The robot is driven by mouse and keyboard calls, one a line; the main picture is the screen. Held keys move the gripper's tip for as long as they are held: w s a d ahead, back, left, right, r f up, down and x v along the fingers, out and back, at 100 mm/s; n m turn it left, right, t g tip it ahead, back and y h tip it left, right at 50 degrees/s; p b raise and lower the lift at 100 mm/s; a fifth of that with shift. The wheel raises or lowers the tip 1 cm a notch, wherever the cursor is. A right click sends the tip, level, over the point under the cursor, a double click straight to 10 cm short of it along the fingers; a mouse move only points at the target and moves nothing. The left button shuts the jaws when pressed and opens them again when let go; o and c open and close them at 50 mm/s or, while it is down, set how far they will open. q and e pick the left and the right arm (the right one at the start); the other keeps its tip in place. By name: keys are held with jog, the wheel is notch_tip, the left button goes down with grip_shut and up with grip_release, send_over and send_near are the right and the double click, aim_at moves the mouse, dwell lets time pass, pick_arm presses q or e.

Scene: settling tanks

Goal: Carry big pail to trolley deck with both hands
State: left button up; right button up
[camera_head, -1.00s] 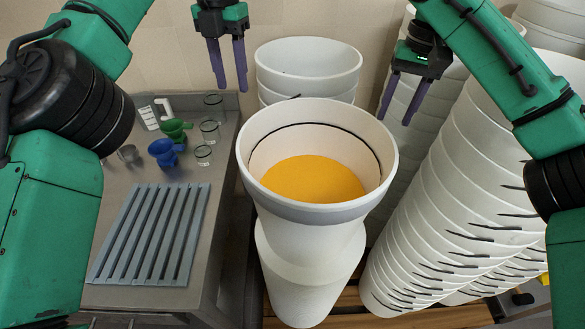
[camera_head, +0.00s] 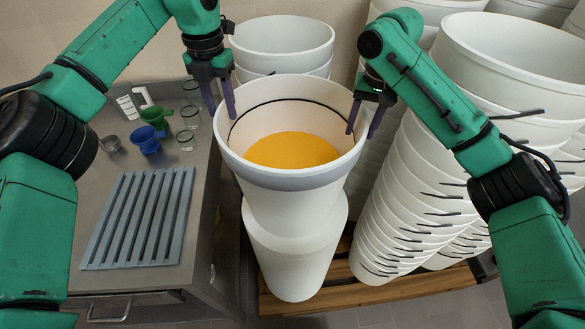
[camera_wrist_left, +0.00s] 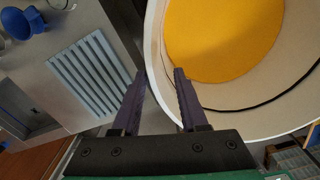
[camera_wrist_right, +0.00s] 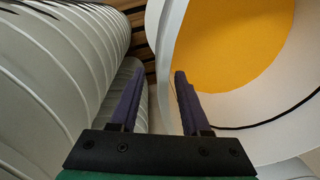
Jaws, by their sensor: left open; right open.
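The big pail (camera_head: 292,179) is white, holds orange-yellow contents and stands upright on top of another white pail shape (camera_head: 290,250). My left gripper (camera_head: 222,108) is open at the pail's left rim. In the left wrist view its fingers (camera_wrist_left: 160,85) lie on either side of the rim, one outside and one over the inside. My right gripper (camera_head: 362,120) is open at the right rim. In the right wrist view its fingers (camera_wrist_right: 155,85) also straddle the pail wall (camera_wrist_right: 163,60). I cannot tell whether any finger touches. I cannot make out the trolley deck for certain.
A grey bench (camera_head: 190,215) on the left carries a slatted rack (camera_head: 138,217), blue (camera_head: 145,139) and green (camera_head: 155,116) funnels and glassware. Tall stacks of white pails (camera_head: 420,190) stand close on the right. More pails (camera_head: 282,45) stand behind. Wooden slats (camera_head: 400,288) lie below.

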aim_at(223, 117)
pick_arm(q)
notch_tip(223, 117, down, 2)
jog(key=shift+a+f, duration=0.15)
jog(key=shift+f, duration=0.1)
pick_arm(e)
notch_tip(223, 117, down, 2)
jog(key=shift+a+f, duration=0.15)
jog(key=shift+f, duration=0.1)
pick_arm(q)
jog(key=shift+w+a+f, duration=0.1)
jog(key=shift+w+f, duration=0.25)
jog(key=shift+f, duration=0.1)
pick_arm(e)
jog(key=shift+w+a+f, duration=0.15)
jog(key=shift+w+f, duration=0.2)
jog(key=shift+f, duration=0.05)
jog(key=shift+s, duration=0.1)
pick_arm(q)
jog(key=shift+s+r, duration=0.15)
jog(key=shift+s, duration=0.1)
grip_shut()
pick_arm(e)
jog(key=shift+s+r, duration=0.15)
grip_shut()
pick_arm(q)
jog(key=shift+w, duration=0.1)
